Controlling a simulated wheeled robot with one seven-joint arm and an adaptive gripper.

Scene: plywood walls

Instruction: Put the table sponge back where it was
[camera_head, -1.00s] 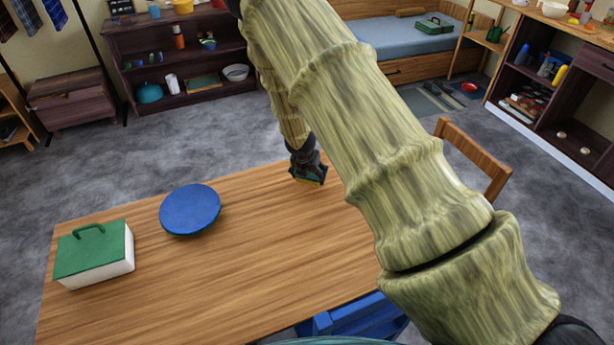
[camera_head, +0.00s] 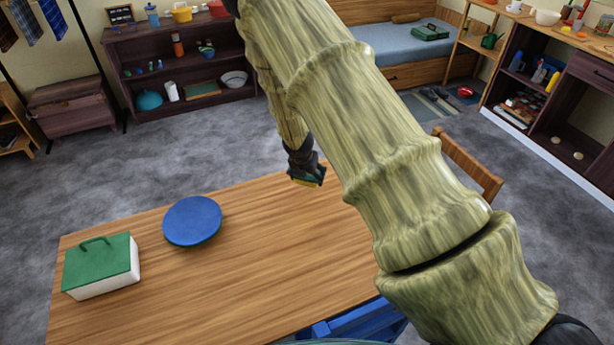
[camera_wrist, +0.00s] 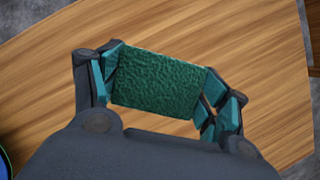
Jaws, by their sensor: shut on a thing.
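The sponge (camera_wrist: 156,84) shows its rough dark green face in the wrist view, between the two teal-padded fingers. My gripper (camera_wrist: 160,88) is shut on it, one finger at each end. In the head view my gripper (camera_head: 307,180) is over the far edge of the wooden table (camera_head: 270,270), pointing down. Only a small yellowish and green bit of the sponge shows under it there. I cannot tell from these views whether the sponge touches the table top.
A blue round plate (camera_head: 192,221) and a white box with a green lid (camera_head: 101,265) stand on the table's left part. A wooden chair (camera_head: 468,165) is at the right end, a blue chair (camera_head: 350,321) at the near edge. The table's middle is clear.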

